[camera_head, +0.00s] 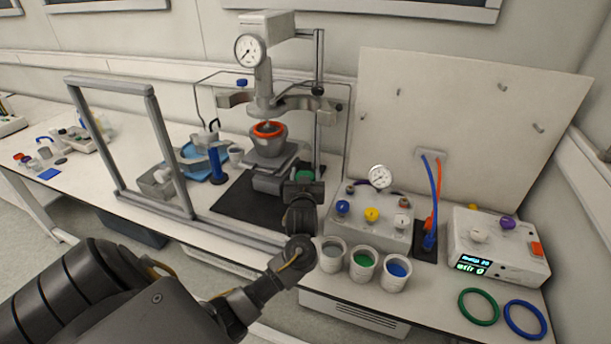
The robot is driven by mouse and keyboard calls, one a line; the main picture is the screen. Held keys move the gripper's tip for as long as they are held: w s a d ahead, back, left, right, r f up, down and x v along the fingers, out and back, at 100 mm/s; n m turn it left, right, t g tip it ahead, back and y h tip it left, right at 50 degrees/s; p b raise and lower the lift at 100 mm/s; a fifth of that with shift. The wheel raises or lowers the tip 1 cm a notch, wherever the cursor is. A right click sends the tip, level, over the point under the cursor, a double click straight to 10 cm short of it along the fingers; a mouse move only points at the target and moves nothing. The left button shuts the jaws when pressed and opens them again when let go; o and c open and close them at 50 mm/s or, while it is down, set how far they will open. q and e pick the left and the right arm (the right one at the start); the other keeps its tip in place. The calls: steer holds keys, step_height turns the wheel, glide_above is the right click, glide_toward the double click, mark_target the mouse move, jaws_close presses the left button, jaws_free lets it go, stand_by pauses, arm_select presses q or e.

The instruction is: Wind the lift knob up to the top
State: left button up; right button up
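The pressure reactor stands on a black mat (232,203) in the middle of the bench. Its grey vessel (267,143) has an orange ring (267,129) on top and rests on a lift platform (272,168), below the head with its gauge (249,50). A green round part (304,176), which looks like the lift knob, shows at the right side of the lift. My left gripper (305,187) is at this green part, seen from behind. Its wrist hides the fingertips, so I cannot tell whether they are closed on it. My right gripper is not in view.
A grey frame (167,143) stands upright at the left. Cups with grey, green (363,264) and blue contents stand right of my wrist. Behind them is a valve box (372,222) with a gauge. A controller (495,248) and two rings (478,307) lie at right.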

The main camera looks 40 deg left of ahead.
arm_select(q)
steer(key=shift+c, duration=1.2)
